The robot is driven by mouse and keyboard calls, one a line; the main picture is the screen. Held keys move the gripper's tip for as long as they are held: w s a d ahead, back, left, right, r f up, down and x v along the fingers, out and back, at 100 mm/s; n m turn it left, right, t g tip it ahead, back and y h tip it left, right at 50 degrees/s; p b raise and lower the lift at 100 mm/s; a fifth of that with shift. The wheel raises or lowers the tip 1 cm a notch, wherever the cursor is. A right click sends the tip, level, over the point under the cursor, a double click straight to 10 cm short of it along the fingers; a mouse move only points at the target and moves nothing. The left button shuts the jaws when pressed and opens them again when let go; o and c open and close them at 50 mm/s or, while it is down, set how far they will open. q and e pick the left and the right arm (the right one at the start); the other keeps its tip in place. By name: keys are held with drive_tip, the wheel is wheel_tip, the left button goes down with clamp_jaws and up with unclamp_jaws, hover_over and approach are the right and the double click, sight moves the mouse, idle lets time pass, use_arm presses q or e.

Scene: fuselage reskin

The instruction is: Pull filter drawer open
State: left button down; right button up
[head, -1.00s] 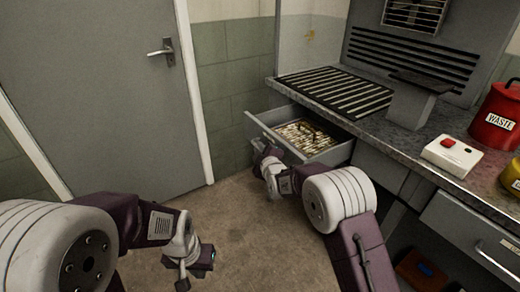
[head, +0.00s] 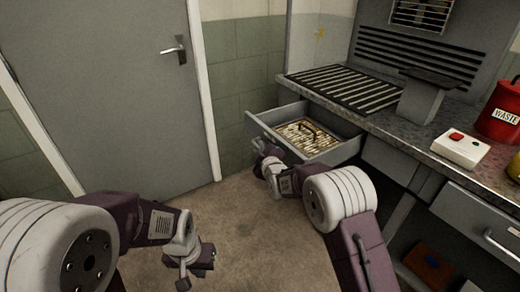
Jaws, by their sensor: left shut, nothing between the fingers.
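The grey filter drawer (head: 258,127) stands pulled out under the left end of the bench. A tan filter panel (head: 306,134) with a dark handle lies inside it. My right gripper (head: 261,149) is at the outer side of the drawer front. Its fingers are small and dark there, and the drawer's handle is hidden, so I cannot tell whether they grip it. My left gripper (head: 200,264) is shut and empty, low over the floor at the lower left, well apart from the drawer.
The bench (head: 395,125) carries a slatted grille (head: 345,88), a white box with a red button (head: 460,148) and a red WASTE can (head: 499,112). Another drawer (head: 470,225) is shut at the right. A grey door (head: 105,90) stands at the left. The floor between is clear.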

drive_tip(key=p+v, duration=0.1)
drive_tip(key=v, duration=0.8)
idle(0.6)
